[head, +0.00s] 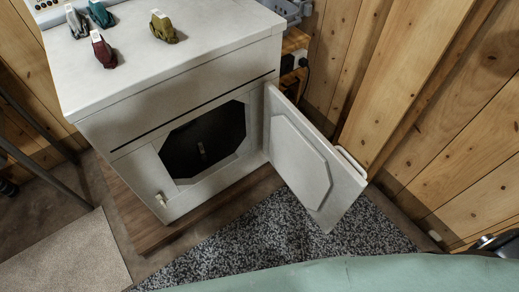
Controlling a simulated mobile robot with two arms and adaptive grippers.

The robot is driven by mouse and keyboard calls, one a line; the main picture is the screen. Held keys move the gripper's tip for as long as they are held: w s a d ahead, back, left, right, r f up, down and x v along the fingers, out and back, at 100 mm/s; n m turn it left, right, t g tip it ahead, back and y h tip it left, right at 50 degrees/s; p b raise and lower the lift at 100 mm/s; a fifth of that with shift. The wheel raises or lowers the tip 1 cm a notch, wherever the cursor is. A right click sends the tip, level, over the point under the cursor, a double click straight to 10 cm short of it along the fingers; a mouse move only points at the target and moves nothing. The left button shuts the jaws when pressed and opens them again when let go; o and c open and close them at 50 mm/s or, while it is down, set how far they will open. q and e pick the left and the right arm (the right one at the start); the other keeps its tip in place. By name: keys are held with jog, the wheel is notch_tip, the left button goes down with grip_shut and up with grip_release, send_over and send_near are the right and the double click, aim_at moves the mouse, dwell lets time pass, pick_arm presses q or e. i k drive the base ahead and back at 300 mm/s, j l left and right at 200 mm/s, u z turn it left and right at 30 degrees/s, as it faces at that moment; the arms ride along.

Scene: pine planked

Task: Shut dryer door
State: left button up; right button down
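The white dryer (205,100) stands on a low wooden platform against the plank wall. Its door (310,165) is wide open, swung out to the right on its right-hand hinge side. The dark octagonal opening (205,140) in the dryer front is uncovered, and the drum inside looks dark. A small latch fitting (161,199) shows at the left of the front. A dark metallic part, seemingly of my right gripper (490,242), shows at the right edge, well apart from the door; its fingers cannot be made out. My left gripper is not in view.
Dark red (102,50), olive (163,27) and teal (101,14) items stand on the dryer top. A speckled rug (260,232) lies in front, a beige mat (65,255) at left. The plank wall (455,150) is close behind the door. A pale green surface (350,275) fills the bottom edge.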

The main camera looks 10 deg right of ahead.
aim_at(327, 184)
jog(key=l+u, duration=0.25)
jog(key=l, duration=0.2)
jog(key=k+l+u, duration=0.25)
jog(key=l, duration=0.2)
jog(key=l+u, duration=0.3)
jog(key=k+l+u, duration=0.25)
jog(key=l, duration=0.25)
jog(key=k+l+u, duration=0.25)
jog(key=k+l, duration=0.1)
jog(key=l, duration=0.3)
jog(key=k+l, duration=0.1)
jog(key=l, duration=0.35)
jog(key=k+l, duration=0.1)
jog(key=l, duration=0.3)
jog(key=k+l, duration=0.1)
jog(key=l, duration=0.3)
jog(key=k+j, duration=0.35)
jog(key=k+j+u, duration=0.05)
